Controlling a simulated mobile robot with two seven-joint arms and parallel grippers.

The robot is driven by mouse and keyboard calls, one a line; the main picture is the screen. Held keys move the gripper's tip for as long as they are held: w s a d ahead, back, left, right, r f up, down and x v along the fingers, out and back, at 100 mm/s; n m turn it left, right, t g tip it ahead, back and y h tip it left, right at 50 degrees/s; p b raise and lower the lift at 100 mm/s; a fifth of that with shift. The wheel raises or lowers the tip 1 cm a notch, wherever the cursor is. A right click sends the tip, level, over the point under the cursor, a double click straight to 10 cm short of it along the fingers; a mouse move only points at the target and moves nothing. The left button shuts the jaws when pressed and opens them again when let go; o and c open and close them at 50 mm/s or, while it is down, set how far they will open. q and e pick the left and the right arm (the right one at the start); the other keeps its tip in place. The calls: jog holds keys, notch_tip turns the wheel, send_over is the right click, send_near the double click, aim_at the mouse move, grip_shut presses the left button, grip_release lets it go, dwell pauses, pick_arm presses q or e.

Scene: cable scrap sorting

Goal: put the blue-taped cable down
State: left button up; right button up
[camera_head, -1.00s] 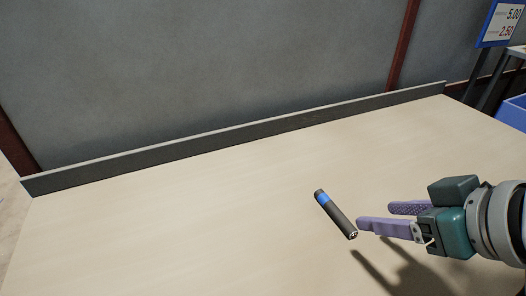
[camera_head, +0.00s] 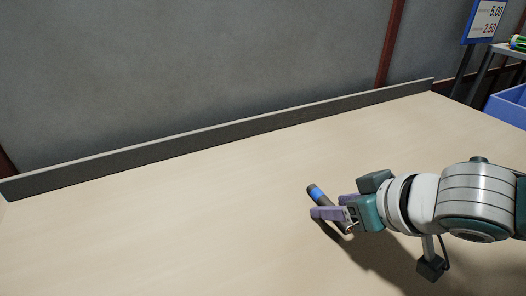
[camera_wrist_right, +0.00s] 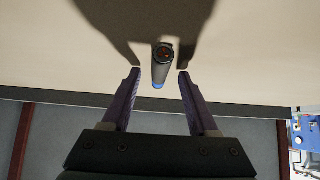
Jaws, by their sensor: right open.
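The blue-taped cable (camera_head: 317,193) is a short dark piece with a blue band near one end. It lies on the pale table (camera_head: 200,220). My right gripper (camera_head: 325,206) is open, with its purple fingers at the cable, and the near finger hides part of it. In the right wrist view the cable (camera_wrist_right: 161,66) shows end-on, with a reddish core. It lies between the two spread fingers of the right gripper (camera_wrist_right: 158,75), with a gap on each side. My left gripper is not in view.
A grey raised edge (camera_head: 220,134) runs along the back of the table. A blue bin (camera_head: 508,106) and a price sign (camera_head: 484,20) stand beyond the table at the right. The left and middle of the table are clear.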

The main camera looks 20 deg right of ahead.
jog(key=shift+c, duration=0.2)
grip_shut()
dwell(0.4)
